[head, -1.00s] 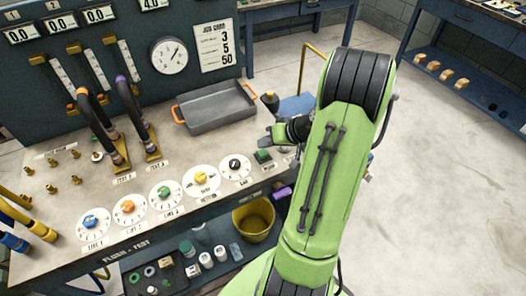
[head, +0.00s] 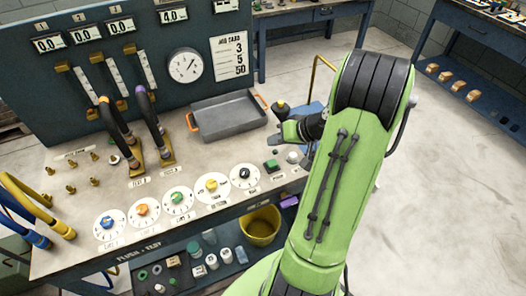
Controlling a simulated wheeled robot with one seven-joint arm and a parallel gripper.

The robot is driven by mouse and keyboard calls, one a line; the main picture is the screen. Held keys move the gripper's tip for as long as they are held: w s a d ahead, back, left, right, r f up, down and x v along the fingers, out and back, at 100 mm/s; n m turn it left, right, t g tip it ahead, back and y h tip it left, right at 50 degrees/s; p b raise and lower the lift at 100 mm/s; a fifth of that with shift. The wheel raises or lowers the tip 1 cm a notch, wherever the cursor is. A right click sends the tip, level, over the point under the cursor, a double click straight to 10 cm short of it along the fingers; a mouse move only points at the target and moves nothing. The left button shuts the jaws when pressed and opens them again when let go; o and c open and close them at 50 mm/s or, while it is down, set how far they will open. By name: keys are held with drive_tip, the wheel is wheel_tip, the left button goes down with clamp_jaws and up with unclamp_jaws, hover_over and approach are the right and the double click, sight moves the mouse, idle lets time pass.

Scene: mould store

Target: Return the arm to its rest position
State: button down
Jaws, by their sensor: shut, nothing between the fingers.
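My green arm reaches up the right half of the head view and bends at a black-banded joint. My dark gripper (head: 279,141) shows to the left of the arm, over the right end of the bench top. It is small in the picture and partly hidden by the arm. It is shut and holds nothing. The green button (head: 271,164) on the bench lies just below it in the picture.
A grey tray (head: 229,121) with orange handles sits on the bench, left of my gripper. Several dials with coloured knobs line the front edge. Two hoses (head: 157,122) rise beside the gauge panel (head: 100,75). A yellow bucket (head: 260,226) is below. Open floor lies right.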

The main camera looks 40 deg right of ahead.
drive_tip(key=s+a+r+n+g, duration=0.15)
drive_tip(key=a+r, duration=0.25)
drive_tip(key=a, duration=0.4)
drive_tip(key=a+r+n+g, duration=0.25)
drive_tip(key=a+r, duration=0.25)
drive_tip(key=a, duration=0.3)
drive_tip(key=s+a+r+h, duration=0.1)
drive_tip(key=s+a, duration=0.1)
drive_tip(key=s, duration=0.2)
drive_tip(key=s+a+r+h+p, duration=0.1)
drive_tip(key=s+a+r, duration=0.1)
drive_tip(key=s+a, duration=0.1)
drive_tip(key=s+a+r+n+t+h, duration=0.1)
drive_tip(key=s+a+r, duration=0.1)
drive_tip(key=s, duration=0.4)
drive_tip(key=shift+a+r, duration=0.15)
drive_tip(key=shift+a, duration=0.15)
drive_tip(key=shift+s, duration=0.1)
